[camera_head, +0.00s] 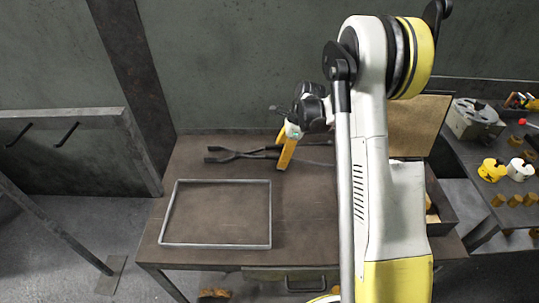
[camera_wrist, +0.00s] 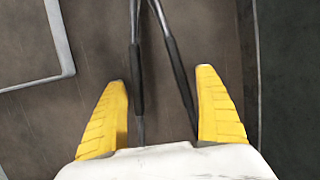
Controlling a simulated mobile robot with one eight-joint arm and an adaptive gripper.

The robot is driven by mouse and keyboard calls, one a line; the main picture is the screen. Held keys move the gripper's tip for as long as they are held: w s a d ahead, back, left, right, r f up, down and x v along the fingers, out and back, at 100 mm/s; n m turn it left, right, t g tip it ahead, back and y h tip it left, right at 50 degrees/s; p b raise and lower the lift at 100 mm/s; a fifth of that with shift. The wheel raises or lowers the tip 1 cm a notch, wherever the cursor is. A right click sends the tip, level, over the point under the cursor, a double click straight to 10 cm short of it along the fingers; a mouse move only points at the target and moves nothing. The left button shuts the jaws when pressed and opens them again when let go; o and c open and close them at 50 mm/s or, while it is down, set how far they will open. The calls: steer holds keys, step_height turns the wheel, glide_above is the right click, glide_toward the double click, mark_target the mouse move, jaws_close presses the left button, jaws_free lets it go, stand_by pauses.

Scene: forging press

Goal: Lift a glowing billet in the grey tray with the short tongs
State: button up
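The short tongs (camera_head: 240,154) lie on the brown table, their dark jaws toward the left. In the wrist view their two dark handles (camera_wrist: 137,80) run between my yellow fingers. The grey tray (camera_head: 269,225) lies at the table's front left and looks empty. Its corner shows in the wrist view (camera_wrist: 66,55). I see no glowing billet in it.
The brown table (camera_head: 305,225) is bare right of the tray. An open dark box (camera_head: 448,213) with brownish pieces stands partly behind my arm. A side table at right holds several orange blocks (camera_head: 498,200), yellow and white items and a grey device (camera_head: 474,118). A wall rises behind.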

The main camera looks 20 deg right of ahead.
jaws_close()
steer(key=shift+r, duration=0.1)
step_height(320, 180, up, 10)
steer(key=p, duration=0.6)
stand_by(0.4)
